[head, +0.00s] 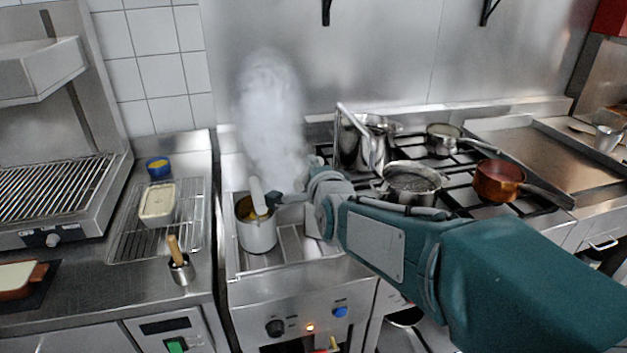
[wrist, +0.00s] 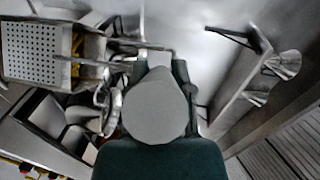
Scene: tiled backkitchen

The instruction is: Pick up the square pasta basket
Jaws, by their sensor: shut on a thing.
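The square pasta basket (head: 256,232) is light metal and sits at the left of the pasta cooker's well, with something yellow inside. A pale handle piece rises from it. My gripper (head: 273,198) is shut on the basket's handle, reaching in from the right. In the wrist view, the perforated side of the basket (wrist: 38,56) is at the upper left, and its thin handle runs right to my gripper (wrist: 160,66). The fingertips are partly hidden by the gripper's own body in that view. I cannot tell whether the basket is clear of the well.
Steam (head: 270,105) rises over the pasta cooker (head: 300,290). A stove to the right holds a tall pot (head: 350,148), a steel pan (head: 412,182) and a copper pan (head: 498,180). A wire rack (head: 190,228) with a cream tub (head: 158,203) lies left.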

